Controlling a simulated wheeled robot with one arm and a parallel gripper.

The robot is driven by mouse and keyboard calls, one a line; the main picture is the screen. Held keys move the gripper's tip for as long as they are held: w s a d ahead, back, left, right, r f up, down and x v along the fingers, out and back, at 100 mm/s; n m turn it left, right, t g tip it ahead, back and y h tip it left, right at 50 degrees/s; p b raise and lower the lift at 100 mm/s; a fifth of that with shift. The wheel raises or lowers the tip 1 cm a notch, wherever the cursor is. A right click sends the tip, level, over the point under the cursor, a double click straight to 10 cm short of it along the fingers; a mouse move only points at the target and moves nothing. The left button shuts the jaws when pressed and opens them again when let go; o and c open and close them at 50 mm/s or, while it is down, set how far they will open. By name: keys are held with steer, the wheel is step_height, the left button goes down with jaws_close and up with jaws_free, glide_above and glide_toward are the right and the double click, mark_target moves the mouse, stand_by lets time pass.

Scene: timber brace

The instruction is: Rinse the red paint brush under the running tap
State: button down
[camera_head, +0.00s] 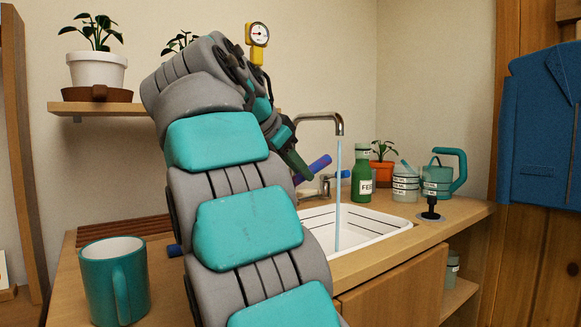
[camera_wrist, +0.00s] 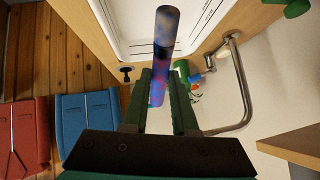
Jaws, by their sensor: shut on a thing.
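My gripper (camera_head: 296,163) is shut on a blue-and-purple rod (camera_head: 313,167), held above the back left of the sink. In the wrist view the rod (camera_wrist: 163,35) runs between the two fingers (camera_wrist: 163,75) and shows red and purple blotches over blue. I see no bristles, so I cannot tell if it is the red paint brush. The tap (camera_head: 322,117) arches over the white sink (camera_head: 372,238), and a stream of water (camera_head: 338,195) falls from it. In the head view the rod is left of the stream and apart from it.
A teal mug (camera_head: 114,282) stands at the counter's front left. A green bottle (camera_head: 362,175), jars (camera_head: 405,184), a watering can (camera_head: 437,180) and a potted plant (camera_head: 383,166) stand behind the sink. A black-handled plunger-like thing (camera_head: 431,210) is right of it.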

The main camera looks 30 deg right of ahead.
mark_target(315, 170)
steer(key=shift+w+d+f+p, duration=0.25)
steer(key=shift+w+d+p, duration=0.35)
steer(key=shift+d, duration=0.55)
steer(key=shift+w+d+f+p, duration=0.25)
steer(key=shift+w+d, duration=0.55)
steer(key=shift+d, duration=0.4)
steer(key=shift+w+d+f+p, duration=0.2)
steer(key=shift+w+d+p, duration=0.4)
steer(key=shift+d, duration=0.55)
steer(key=shift+w+d+f, duration=0.2)
steer(key=shift+w+d, duration=0.2)
steer(key=shift+d, duration=0.25)
steer(key=shift+w+d+f, duration=0.2)
steer(key=shift+w+d, duration=0.25)
steer(key=shift+d, duration=0.2)
steer(key=shift+w+d+f, duration=0.2)
steer(key=shift+w+d, duration=0.2)
steer(key=shift+d, duration=0.25)
steer(key=shift+s+d, duration=0.1)
steer(key=shift+s, duration=0.05)
steer(key=shift+s+d, duration=0.2)
steer(key=shift+s, duration=0.15)
steer(key=shift+w+a, duration=0.1)
steer(key=shift+w, duration=0.05)
steer(key=shift+w+a, duration=0.2)
steer(key=shift+w, duration=0.2)
steer(key=shift+s+a+b, duration=0.1)
steer(key=shift+a+b, duration=0.05)
steer(key=shift+b, duration=0.15)
